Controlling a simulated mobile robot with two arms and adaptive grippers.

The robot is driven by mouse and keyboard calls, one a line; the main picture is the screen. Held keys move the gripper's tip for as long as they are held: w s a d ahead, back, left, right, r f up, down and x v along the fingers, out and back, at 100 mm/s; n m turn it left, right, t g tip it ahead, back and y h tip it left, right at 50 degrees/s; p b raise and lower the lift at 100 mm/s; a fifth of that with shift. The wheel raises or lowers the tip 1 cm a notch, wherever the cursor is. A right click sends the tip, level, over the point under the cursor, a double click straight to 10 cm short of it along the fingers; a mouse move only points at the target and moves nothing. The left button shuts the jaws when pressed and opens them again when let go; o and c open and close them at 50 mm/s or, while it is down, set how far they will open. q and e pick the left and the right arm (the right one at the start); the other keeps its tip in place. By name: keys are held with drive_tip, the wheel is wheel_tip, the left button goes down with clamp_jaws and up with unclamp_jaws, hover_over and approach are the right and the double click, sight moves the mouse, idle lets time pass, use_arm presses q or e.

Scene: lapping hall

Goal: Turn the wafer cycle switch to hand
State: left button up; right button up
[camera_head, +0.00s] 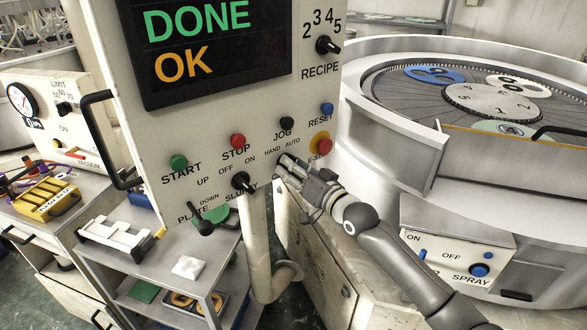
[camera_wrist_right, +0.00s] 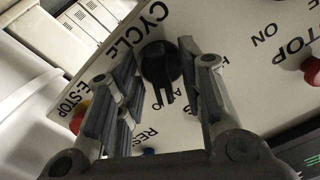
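The wafer cycle switch (camera_wrist_right: 160,63) is a round black knob under the word CYCLE in the right wrist view. Its handle points down in that view, toward the partly covered AUTO lettering; the HAND lettering is mostly hidden behind a finger. My right gripper (camera_wrist_right: 163,82) is open, with its fingers on both sides of the knob; I cannot tell whether they touch it. In the head view my right gripper (camera_head: 291,168) reaches the panel just below the HAND and AUTO labels and covers most of the switch. My left gripper is not in view.
The control panel (camera_head: 262,100) also carries a red stop button (camera_head: 238,141), a black jog button (camera_head: 287,123), a red emergency stop (camera_head: 323,146) and a slurry switch (camera_head: 242,181) close by. A pipe (camera_head: 258,240) runs below. The lapping machine (camera_head: 400,150) stands right.

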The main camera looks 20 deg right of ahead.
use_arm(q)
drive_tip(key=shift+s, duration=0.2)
use_arm(e)
drive_tip(key=shift+c, duration=0.4)
clamp_jaws()
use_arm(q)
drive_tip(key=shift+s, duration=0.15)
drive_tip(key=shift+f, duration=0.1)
use_arm(e)
drive_tip(key=shift+n, duration=0.3)
use_arm(q)
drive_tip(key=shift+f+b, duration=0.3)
drive_tip(key=shift+b, duration=0.1)
use_arm(e)
drive_tip(key=n, duration=1.1)
drive_tip(key=shift+d, duration=0.15)
drive_tip(key=shift+n, duration=0.3)
